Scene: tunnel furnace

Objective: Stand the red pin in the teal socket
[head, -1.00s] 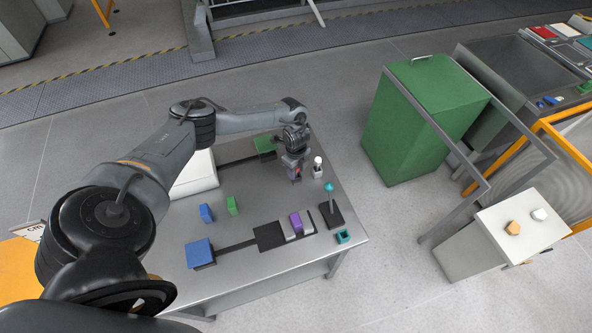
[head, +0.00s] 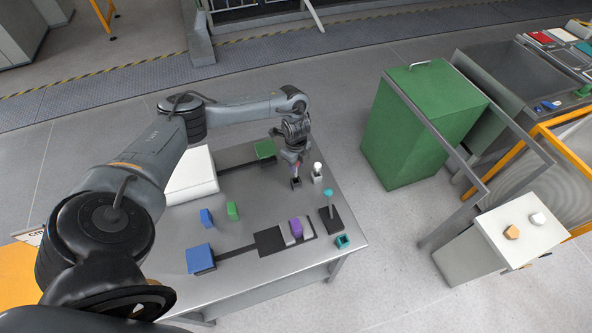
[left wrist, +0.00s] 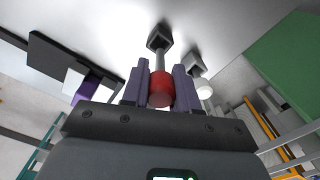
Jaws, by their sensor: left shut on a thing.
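My left gripper (head: 297,164) is shut on the red head of the pin; the red pin (left wrist: 161,88) shows between the two fingers in the left wrist view. Its grey shaft runs down to a dark square socket (left wrist: 158,38), which also shows just below the gripper in the head view (head: 296,184). I cannot tell whether the shaft's tip is still inside it. The teal socket (head: 344,241), a small square with a dark opening, lies at the table's near right corner, apart from the gripper. My right gripper is not in view.
A white-headed pin (head: 317,168) stands close beside the gripper's right. A teal-headed pin (head: 328,196) stands on a dark base between the gripper and the teal socket. A purple block (head: 296,228) sits at the front, blue and green blocks at left. A green cabinet (head: 425,125) stands beyond the table.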

